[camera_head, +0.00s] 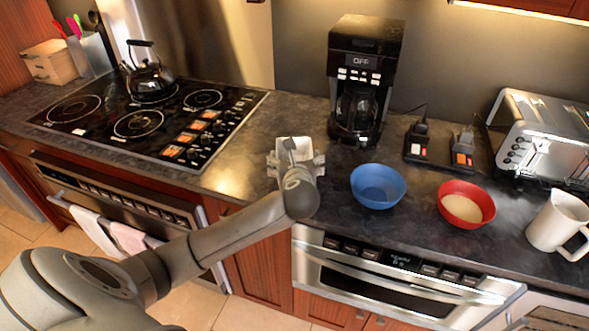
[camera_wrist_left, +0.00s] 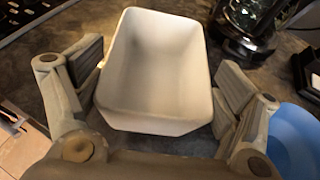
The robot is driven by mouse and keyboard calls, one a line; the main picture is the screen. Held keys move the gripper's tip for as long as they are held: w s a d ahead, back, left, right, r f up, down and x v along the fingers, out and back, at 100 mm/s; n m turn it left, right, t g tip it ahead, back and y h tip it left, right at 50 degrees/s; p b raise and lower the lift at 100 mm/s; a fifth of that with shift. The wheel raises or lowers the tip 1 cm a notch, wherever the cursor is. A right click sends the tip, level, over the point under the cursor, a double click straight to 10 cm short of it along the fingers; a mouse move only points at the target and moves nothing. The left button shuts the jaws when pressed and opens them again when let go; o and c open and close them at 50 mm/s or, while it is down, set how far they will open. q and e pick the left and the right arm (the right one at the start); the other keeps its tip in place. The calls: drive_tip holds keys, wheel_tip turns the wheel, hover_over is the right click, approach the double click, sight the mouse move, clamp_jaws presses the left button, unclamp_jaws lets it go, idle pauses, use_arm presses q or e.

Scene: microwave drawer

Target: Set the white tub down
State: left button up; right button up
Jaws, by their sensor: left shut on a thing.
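The white tub (camera_head: 295,145) is at the counter between the stove and the coffee maker, and it is empty and looks about upright. In the left wrist view the tub (camera_wrist_left: 158,62) fills the middle, with its open top facing the camera. My left gripper (camera_head: 296,165) is shut on the tub, with a finger pad on each side in the left wrist view (camera_wrist_left: 160,85). I cannot tell whether the tub's bottom touches the counter. My right gripper is not in view.
The dark counter (camera_head: 235,165) is bare left of the tub, up to the stove (camera_head: 140,120) with a kettle (camera_head: 150,78). The coffee maker (camera_head: 364,75) stands behind right. A blue bowl (camera_head: 378,186), red bowl (camera_head: 466,203), white mug (camera_head: 556,222) and toaster (camera_head: 545,135) are to the right.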

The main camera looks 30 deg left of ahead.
use_arm(q)
drive_tip(key=shift+w+a+f, duration=0.15)
drive_tip(key=shift+f, duration=0.1)
drive_tip(key=shift+w+a+f+p, duration=0.1)
drive_tip(key=shift+f+p, duration=0.25)
drive_tip(key=shift+f, duration=1.35)
drive_tip(key=shift+f, duration=0.15)
drive_tip(key=o, duration=0.9)
drive_tip(key=shift+c, duration=0.2)
drive_tip(key=shift+r, duration=0.2)
drive_tip(key=v, duration=1.2)
drive_tip(key=shift+b, duration=0.45)
